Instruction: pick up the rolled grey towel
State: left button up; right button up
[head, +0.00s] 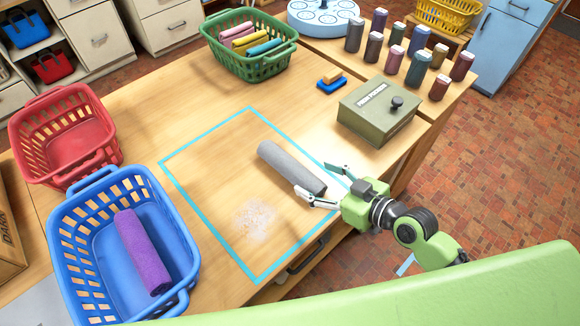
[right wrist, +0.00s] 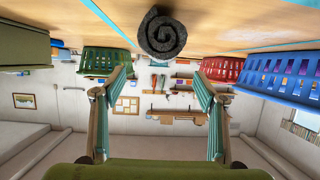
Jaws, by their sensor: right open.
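The rolled grey towel (head: 287,163) lies on the wooden table inside a cyan taped outline (head: 180,191). In the right wrist view its spiral end (right wrist: 162,34) faces my right gripper, at the top centre. My right gripper (head: 318,179) is open and empty at the towel's near right end in the head view. Its two fingers point toward that end. In the right wrist view the right gripper (right wrist: 160,72) has its fingers spread wide, with the towel end centred above the gap. Whether a finger touches the towel cannot be told. My left gripper is not in view.
A green box (head: 378,113) stands behind my right gripper. A blue basket (head: 78,202) holding a purple roll (head: 143,252) and a red basket (head: 65,135) stand left. A green basket (head: 250,66) with rolls is at the back. Pale powder (head: 256,219) lies left of the towel.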

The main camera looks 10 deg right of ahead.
aim_at(294, 170)
jog(key=x, duration=0.4)
jog(key=shift+a+p, duration=0.15)
jog(key=shift+p, duration=0.15)
jog(key=shift+f+p+x, duration=0.25)
jog(key=shift+p+x, duration=0.1)
jog(key=shift+x, duration=0.95)
jog(key=shift+f+p+x, duration=0.25)
jog(key=shift+p+x, duration=0.1)
jog(key=shift+x, duration=0.95)
jog(key=shift+s, duration=0.15)
jog(key=shift+c, duration=0.3)
jog(key=shift+r, duration=0.1)
jog(key=c, duration=1.4)
